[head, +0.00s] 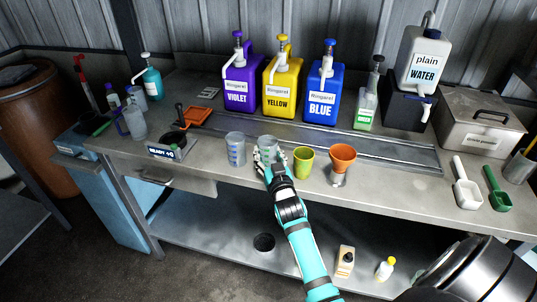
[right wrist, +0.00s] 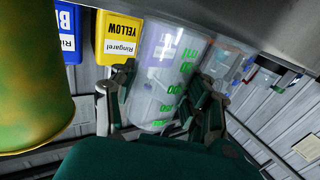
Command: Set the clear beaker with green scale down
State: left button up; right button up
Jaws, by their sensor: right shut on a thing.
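The clear beaker with the green scale (right wrist: 168,62) is between the fingers of my right gripper (right wrist: 158,108), which is shut on it. In the head view my right gripper (head: 270,160) is at the bench's front edge, and the beaker (head: 268,141) is partly hidden by the fingers. The beaker is over the front of the bench top; I cannot tell whether its base touches the surface. My left gripper is not in view.
A clear beaker with blue marks (head: 235,150) stands just left of the held one. Violet (head: 241,88), yellow (head: 283,88) and blue (head: 322,98) dispensers stand behind.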

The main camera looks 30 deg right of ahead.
jog(key=shift+f, duration=0.15)
jog(key=o, duration=1.1)
jog(key=shift+f, duration=0.1)
jog(key=shift+f, duration=0.1)
